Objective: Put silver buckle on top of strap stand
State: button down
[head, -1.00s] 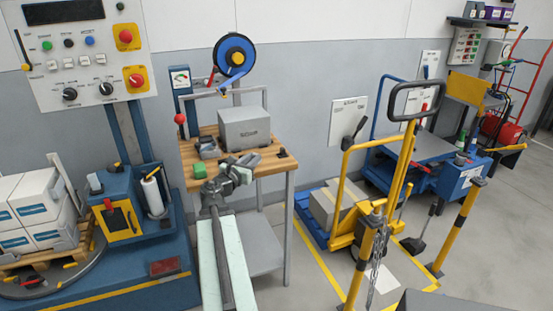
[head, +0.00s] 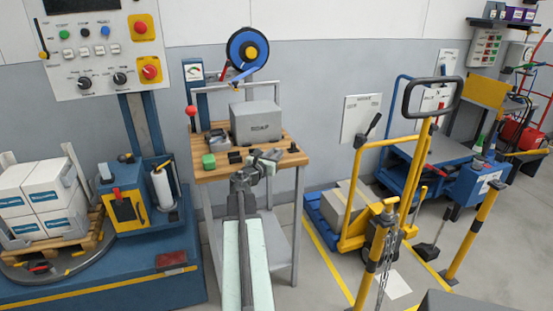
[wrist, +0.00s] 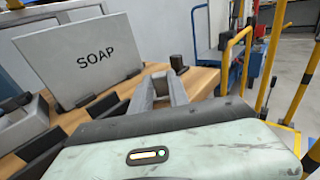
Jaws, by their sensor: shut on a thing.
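The strap stand (head: 205,174) has a wooden top and a grey metal frame, with a blue strap reel above. My gripper (head: 262,160) is over the front right part of this top. In the wrist view its two grey fingers (wrist: 160,90) point toward the wooden top (wrist: 203,78). It is shut on a small grey piece at the fingertips, which I take to be the silver buckle (wrist: 177,62). The buckle is mostly hidden by the fingers. I cannot tell whether it touches the wood.
A green block (head: 208,160), a grey tray (head: 217,139) and dark blocks lie left and front. A yellow pallet truck (head: 365,235) stands to the right, a blue wrapping machine (head: 128,205) to the left.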

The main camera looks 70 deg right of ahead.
jog(key=shift+r, duration=0.1)
jog(key=c, duration=1.3)
grip_release()
jog(key=shift+o, duration=0.2)
